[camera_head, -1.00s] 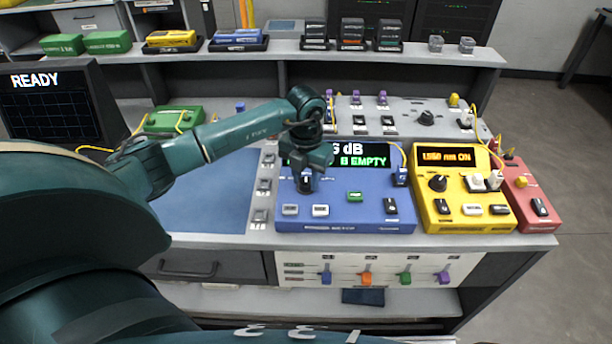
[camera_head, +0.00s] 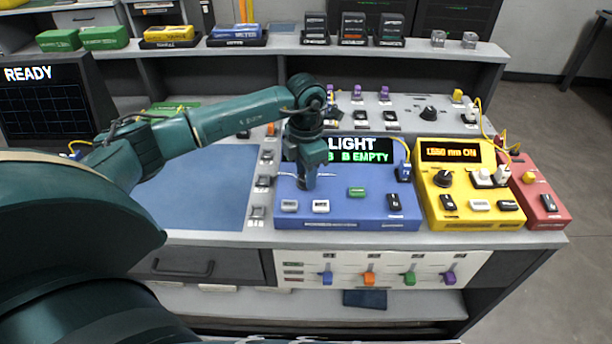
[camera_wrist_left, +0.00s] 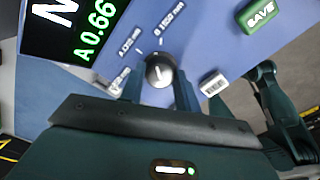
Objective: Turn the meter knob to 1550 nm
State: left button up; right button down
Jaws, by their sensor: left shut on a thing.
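The blue meter (camera_head: 335,208) stands on the bench with its display (camera_head: 362,151) partly behind my left arm. The display shows "LIGHT" and "B EMPTY"; the wrist view shows "A 0.66". My left gripper (camera_head: 308,184) points down over the meter's left part. In the left wrist view its two fingers stand either side of the dark round knob (camera_wrist_left: 160,70), shut on it. A 1550 nm label (camera_wrist_left: 171,20) is printed beyond the knob, with other labels to its left. I cannot read the knob's pointer for certain.
A green SAVE button (camera_wrist_left: 260,14) and a white button (camera_wrist_left: 213,84) lie close to the knob. The yellow box (camera_head: 470,212) with its own black knob and the red box (camera_head: 545,205) stand right of the meter. A blue mat (camera_head: 200,195) lies left.

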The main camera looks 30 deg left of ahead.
pick_arm(q)
jog(key=shift+m+b, duration=0.45)
jog(key=shift+m, duration=1.05)
pick_arm(e)
jog(key=shift+w+f, duration=0.2)
jog(key=shift+f, duration=0.35)
jog(key=shift+r+m, duration=0.1)
jog(key=shift+m, duration=0.2)
pick_arm(q)
jog(key=o, duration=1)
jog(key=shift+r+b, duration=0.5)
jog(key=shift+r, duration=6.15)
jog(key=shift+d+f, duration=0.1)
pick_arm(e)
jog(key=shift+f, duration=0.25)
